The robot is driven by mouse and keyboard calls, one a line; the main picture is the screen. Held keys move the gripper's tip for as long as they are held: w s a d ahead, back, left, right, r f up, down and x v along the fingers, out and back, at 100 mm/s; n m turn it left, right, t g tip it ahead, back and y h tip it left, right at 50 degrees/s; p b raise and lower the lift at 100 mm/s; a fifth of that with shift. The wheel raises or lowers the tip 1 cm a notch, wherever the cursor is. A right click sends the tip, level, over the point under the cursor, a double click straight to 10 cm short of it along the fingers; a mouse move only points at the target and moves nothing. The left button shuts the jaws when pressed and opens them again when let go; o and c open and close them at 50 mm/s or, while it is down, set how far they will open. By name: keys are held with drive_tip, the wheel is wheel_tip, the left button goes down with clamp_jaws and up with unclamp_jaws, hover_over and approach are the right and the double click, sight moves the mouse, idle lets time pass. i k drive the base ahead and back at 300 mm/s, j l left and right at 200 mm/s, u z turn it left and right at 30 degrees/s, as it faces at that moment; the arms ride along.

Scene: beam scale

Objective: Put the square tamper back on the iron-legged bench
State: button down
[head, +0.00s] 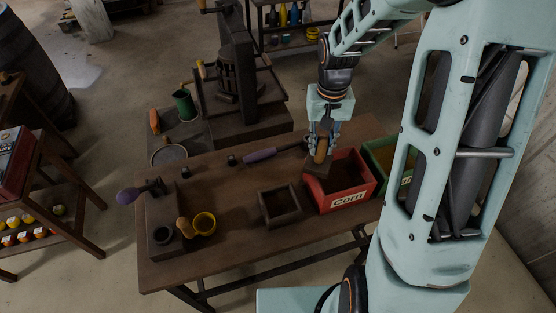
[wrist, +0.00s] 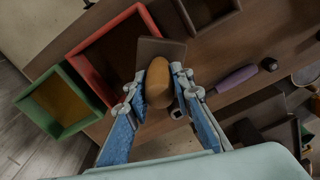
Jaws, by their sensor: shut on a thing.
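The square tamper has a tan wooden handle (wrist: 158,84) and a dark square plate (wrist: 161,50). My gripper (head: 322,142) is shut on the handle, with one finger on each side in the wrist view (wrist: 156,88). In the head view the tamper (head: 321,151) is at the back left corner of the red box, its plate overlapping the box's edge. I cannot tell whether the plate touches the box. The iron-legged bench (head: 235,238) has a brown wooden top and lies below; its dark legs show at the front.
The red box (head: 348,198) labelled "corn" stands on the bench beside a green box (head: 380,155).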

sight(242, 221)
drive_tip(key=k, duration=0.5)
drive_tip(key=k+u, duration=0.15)
drive_tip(key=u, duration=0.75)
drive_tip(key=l+u, duration=0.1)
drive_tip(key=u, duration=0.3)
drive_tip(key=l+u, duration=0.1)
drive_tip(key=u, duration=0.25)
drive_tip(key=l, duration=0.5)
drive_tip(key=i+l, duration=0.1)
drive_tip(key=i, duration=0.4)
